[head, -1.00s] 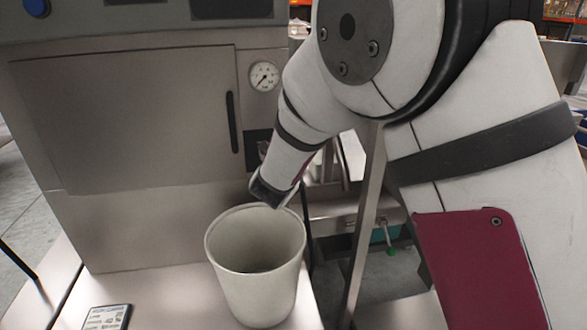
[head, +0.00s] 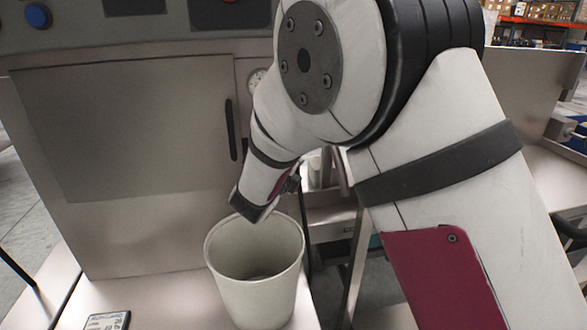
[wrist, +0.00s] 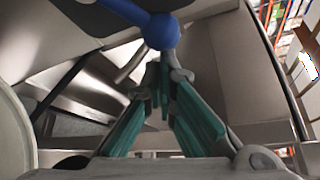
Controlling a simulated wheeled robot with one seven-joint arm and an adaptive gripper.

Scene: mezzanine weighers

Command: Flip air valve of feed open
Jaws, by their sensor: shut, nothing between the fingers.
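In the wrist view, a blue lever with a round ball end (wrist: 161,31) crosses the top of the picture. It may be the handle of the feed's air valve; I cannot tell if it is open or closed. My gripper (wrist: 165,72), with teal finger pads, is shut and empty. Its tips appear just below the blue ball; I cannot tell whether they touch it. In the head view my arm hides the fingers and the valve. A round pressure gauge (head: 256,79) on the machine front is partly covered by my arm.
The steel machine cabinet (head: 130,225) has a door with a dark handle (head: 231,130). A pale bin (head: 250,298) stands on the ledge close below my wrist. A small device (head: 107,321) lies front left. A metal frame (head: 352,262) stands right of the bin.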

